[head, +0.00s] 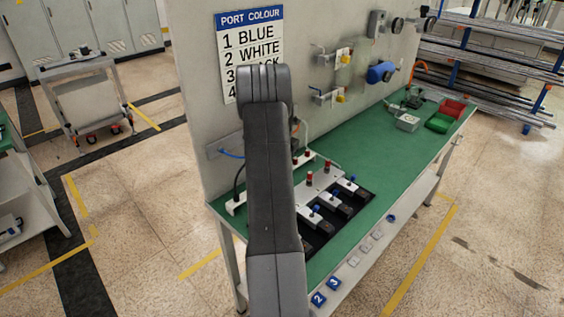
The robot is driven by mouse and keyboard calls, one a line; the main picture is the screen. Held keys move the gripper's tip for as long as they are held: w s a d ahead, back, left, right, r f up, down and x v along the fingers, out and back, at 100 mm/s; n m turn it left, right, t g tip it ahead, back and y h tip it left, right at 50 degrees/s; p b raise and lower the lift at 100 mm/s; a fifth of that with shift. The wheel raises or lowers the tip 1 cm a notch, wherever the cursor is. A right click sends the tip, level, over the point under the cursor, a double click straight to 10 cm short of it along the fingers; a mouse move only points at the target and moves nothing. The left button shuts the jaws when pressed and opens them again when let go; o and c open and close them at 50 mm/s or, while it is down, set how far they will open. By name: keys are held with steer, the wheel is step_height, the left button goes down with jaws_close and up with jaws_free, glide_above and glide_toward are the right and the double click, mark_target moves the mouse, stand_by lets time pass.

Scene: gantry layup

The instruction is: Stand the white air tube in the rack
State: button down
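A thin white tube (306,133) rises and curves beside my arm, above the back of the green bench. I cannot tell whether it is the white air tube or where its ends go. A pale bar (236,204), perhaps the rack, lies along the back of the bench and is partly hidden by my arm. A black tube (237,180) stands at its left end, and a blue tube (230,154) comes out above it. Red-topped fittings (310,178) stand right of my arm. My gripper is not visible; my arm links fill the middle of the view.
Pale blocks with blue-topped fittings (332,195) sit on a black strip. Number tags (334,283) line the bench's front edge. A port colour sign (249,40) hangs on the panel, partly covered.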

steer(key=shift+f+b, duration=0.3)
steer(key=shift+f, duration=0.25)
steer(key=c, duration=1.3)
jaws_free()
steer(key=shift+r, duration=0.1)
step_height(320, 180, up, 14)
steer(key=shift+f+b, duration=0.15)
steer(key=shift+b, duration=0.75)
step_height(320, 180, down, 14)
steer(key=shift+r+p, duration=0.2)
steer(key=shift+p, duration=0.8)
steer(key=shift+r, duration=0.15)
